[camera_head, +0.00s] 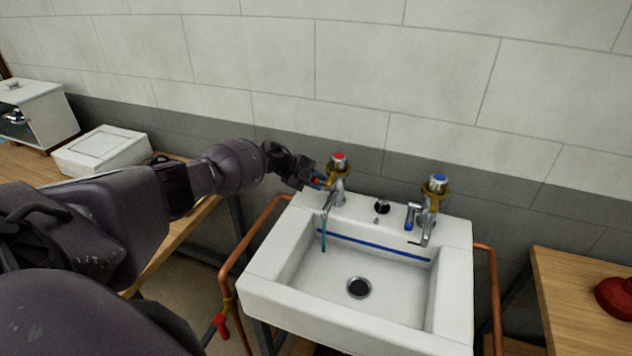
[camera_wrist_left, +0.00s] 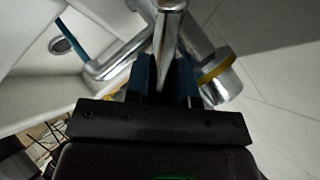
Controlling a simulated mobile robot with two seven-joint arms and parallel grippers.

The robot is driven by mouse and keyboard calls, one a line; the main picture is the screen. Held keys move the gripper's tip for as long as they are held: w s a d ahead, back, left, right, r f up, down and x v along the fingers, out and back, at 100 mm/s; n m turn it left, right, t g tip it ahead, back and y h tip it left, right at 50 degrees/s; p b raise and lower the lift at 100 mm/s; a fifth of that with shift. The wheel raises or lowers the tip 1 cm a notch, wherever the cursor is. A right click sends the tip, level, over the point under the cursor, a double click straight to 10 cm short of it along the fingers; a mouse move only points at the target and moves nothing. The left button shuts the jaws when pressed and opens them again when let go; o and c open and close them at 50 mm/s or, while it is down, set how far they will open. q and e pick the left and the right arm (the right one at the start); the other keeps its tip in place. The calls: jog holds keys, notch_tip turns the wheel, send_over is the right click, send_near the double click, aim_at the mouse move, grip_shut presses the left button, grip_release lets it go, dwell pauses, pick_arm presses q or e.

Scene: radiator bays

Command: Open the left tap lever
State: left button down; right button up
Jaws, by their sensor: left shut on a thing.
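The left tap (camera_head: 338,183), chrome with a red-marked top and a yellow collar, stands on the back left of the white sink (camera_head: 262,292). My left gripper (camera_head: 318,181) reaches it from the left. In the left wrist view, its blue fingers (camera_wrist_left: 165,75) are shut around the chrome tap lever (camera_wrist_left: 168,25), which runs up between them. The tap's spout (camera_wrist_left: 110,60) and yellow collar (camera_wrist_left: 215,70) are close beside the fingers. My right gripper is not in view.
The right tap (camera_head: 432,205), with a blue-marked top and blue-tipped lever, stands on the sink's back right. Copper pipes (camera_head: 245,245) flank the sink. Wooden benches stand on both sides; the left holds a white box (camera_head: 101,150), the right a red object (camera_head: 615,297).

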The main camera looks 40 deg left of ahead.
pick_arm(q)
jog(key=c, duration=1)
grip_release()
jog(key=shift+o, duration=0.2)
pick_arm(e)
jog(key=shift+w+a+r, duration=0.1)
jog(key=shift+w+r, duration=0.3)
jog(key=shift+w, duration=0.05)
pick_arm(q)
jog(key=shift+r, duration=0.1)
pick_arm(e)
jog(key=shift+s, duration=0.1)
